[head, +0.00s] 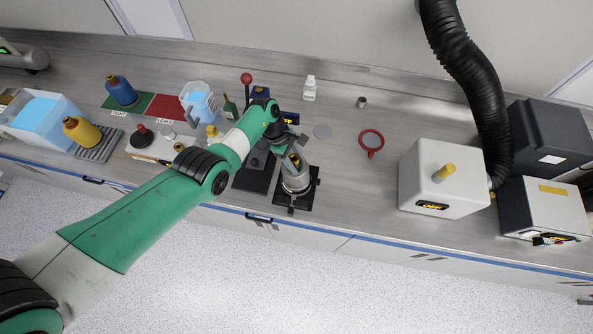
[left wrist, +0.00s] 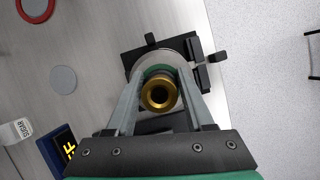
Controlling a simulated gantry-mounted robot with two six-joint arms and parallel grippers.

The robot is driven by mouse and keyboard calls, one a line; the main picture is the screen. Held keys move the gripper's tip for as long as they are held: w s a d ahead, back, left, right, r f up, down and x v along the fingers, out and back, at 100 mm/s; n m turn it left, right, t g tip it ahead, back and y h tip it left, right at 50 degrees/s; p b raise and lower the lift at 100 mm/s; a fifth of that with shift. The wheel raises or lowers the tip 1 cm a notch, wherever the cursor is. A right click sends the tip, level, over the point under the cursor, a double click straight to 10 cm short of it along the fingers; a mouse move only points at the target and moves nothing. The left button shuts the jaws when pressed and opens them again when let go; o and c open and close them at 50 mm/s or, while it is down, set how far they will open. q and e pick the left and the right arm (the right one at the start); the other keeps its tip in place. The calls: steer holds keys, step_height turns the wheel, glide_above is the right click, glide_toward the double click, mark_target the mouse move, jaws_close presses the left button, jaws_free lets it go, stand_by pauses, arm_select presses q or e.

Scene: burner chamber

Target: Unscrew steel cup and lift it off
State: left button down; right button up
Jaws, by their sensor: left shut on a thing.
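The steel cup (head: 297,181) stands upright in a black clamp fixture (head: 310,196) near the front edge of the bench. A brass-coloured round fitting (left wrist: 159,93) with a dark hole shows at its top in the left wrist view. My left gripper (head: 293,150) reaches down over the cup from above. In the left wrist view its two fingers (left wrist: 164,80) lie on either side of the top and are shut on the cup. The fingers hide part of the cup, and its lower joint cannot be seen. My right gripper is not in view.
A white box (head: 440,180) stands farther right. Bottles and a white box (head: 150,147) are on the left.

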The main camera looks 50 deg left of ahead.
arm_select(q)
steer(key=shift+s+r+n+p, duration=0.1)
steer(key=shift+n+p, duration=0.4)
steer(key=shift+p, duration=0.05)
steer(key=shift+n+t+p, duration=0.4)
steer(key=shift+n+p, duration=0.3)
steer(key=shift+p, duration=0.25)
steer(key=n+y+p, duration=0.1)
steer(key=n+p, duration=0.1)
steer(key=p, duration=0.1)
steer(key=shift+n+t, duration=0.3)
steer(key=shift+t, duration=0.1)
steer(key=shift+s+n+y+p, duration=0.15)
steer(key=shift+n+y+p, duration=0.35)
steer(key=shift+n+p, duration=0.65)
steer(key=shift+t+b, duration=0.3)
